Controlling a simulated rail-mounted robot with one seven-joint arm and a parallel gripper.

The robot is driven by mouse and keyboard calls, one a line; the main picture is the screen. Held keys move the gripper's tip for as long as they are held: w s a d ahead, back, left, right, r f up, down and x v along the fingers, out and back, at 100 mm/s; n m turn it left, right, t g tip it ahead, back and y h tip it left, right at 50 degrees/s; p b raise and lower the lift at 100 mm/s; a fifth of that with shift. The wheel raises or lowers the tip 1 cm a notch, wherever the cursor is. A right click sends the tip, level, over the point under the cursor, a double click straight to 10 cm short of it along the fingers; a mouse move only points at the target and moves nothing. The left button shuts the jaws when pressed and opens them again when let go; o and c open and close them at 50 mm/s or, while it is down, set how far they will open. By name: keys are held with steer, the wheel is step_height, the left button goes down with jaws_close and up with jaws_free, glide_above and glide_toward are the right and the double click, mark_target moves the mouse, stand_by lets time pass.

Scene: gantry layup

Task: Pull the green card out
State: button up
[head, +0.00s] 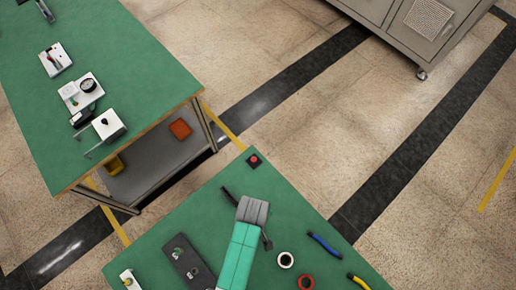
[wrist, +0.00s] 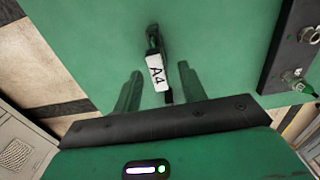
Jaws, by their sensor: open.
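My gripper (wrist: 160,80) shows in the wrist view with its two dark green fingers spread apart, one on each side of a white tag (wrist: 157,73) marked A4. The tag lies against a slim black piece (wrist: 153,38) over the green table top (wrist: 90,60). I cannot tell whether the fingers touch either one. No green card can be made out against the green surface.
A dark panel with connectors (head: 187,262) lies left of my arm. A red button box (head: 254,161) stands at the table's far corner. Black tape (head: 286,260), red tape (head: 306,281) and blue-handled pliers (head: 323,244) lie to the right. Another green bench (head: 120,45) stands beyond.

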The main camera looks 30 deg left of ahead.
step_height(320, 180, down, 5)
steer(key=shift+w, duration=0.1)
jaws_close()
stand_by(0.4)
